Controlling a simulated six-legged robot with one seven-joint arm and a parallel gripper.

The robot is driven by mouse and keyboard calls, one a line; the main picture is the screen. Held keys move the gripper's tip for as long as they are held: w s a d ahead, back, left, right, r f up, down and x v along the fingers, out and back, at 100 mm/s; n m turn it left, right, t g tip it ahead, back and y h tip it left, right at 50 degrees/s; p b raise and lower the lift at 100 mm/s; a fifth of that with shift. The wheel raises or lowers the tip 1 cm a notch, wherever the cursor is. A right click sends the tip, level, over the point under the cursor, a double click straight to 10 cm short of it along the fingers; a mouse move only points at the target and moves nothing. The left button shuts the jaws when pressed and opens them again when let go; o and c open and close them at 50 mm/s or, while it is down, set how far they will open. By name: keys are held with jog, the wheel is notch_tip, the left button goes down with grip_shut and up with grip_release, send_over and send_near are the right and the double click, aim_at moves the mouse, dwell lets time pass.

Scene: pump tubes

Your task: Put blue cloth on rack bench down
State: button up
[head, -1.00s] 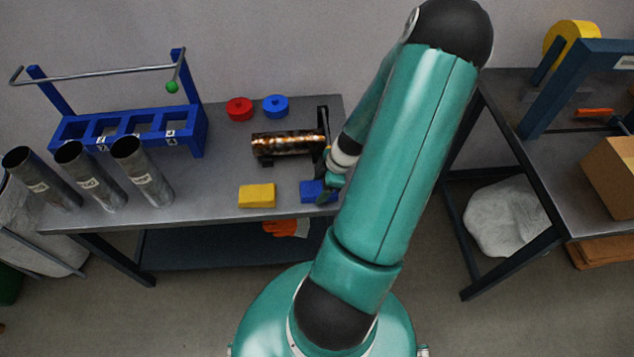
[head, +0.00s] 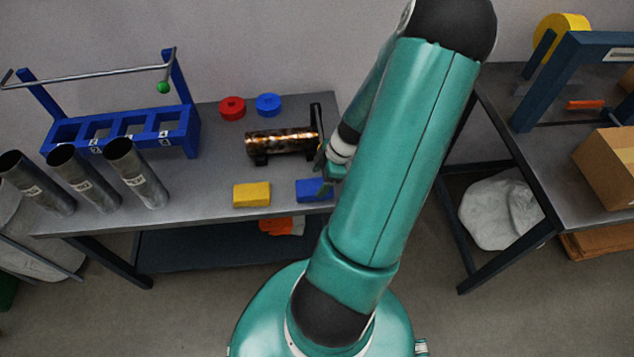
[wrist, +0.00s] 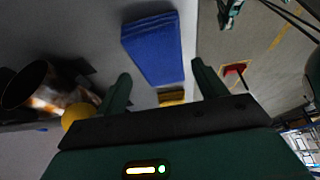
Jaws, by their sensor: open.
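The blue cloth (head: 312,191), a folded flat block, lies near the front edge of the rack bench (head: 215,196), right of the yellow cloth (head: 252,195). In the wrist view the blue cloth (wrist: 153,47) lies flat on the grey bench top, beyond my fingertips and apart from them. My gripper (head: 323,170) is open and empty, a little above the blue cloth. Both spread fingers of my gripper (wrist: 163,82) show in the wrist view with nothing between them. My arm hides part of the bench's right end in the head view.
A burnt copper-coloured tube (head: 280,143) lies on a holder close behind the cloth. A blue rack (head: 120,135) and several grey tubes (head: 135,172) stand at the left. Red (head: 232,108) and blue (head: 268,104) rings lie at the back. A second bench (head: 530,170) is at the right.

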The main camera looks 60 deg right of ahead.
jog(key=v, duration=0.9)
jog(key=w+a+r+m+g+h, duration=0.1)
jog(key=w+a+r+m+h, duration=0.1)
jog(key=w+a+r, duration=0.45)
jog(key=w+a+r+m+h, duration=0.1)
jog(key=w+a+r, duration=0.3)
jog(key=a+r, duration=0.5)
jog(key=s+a+r+m+t, duration=0.1)
jog(key=s+a+r+m, duration=0.1)
jog(key=a+r, duration=0.3)
jog(key=s+a+r+m+t, duration=0.2)
jog(key=a+r, duration=0.3)
jog(key=a, duration=0.8)
jog(key=shift+s+a+m, duration=0.25)
jog(key=shift+m, duration=0.35)
jog(key=shift+r, duration=0.1)
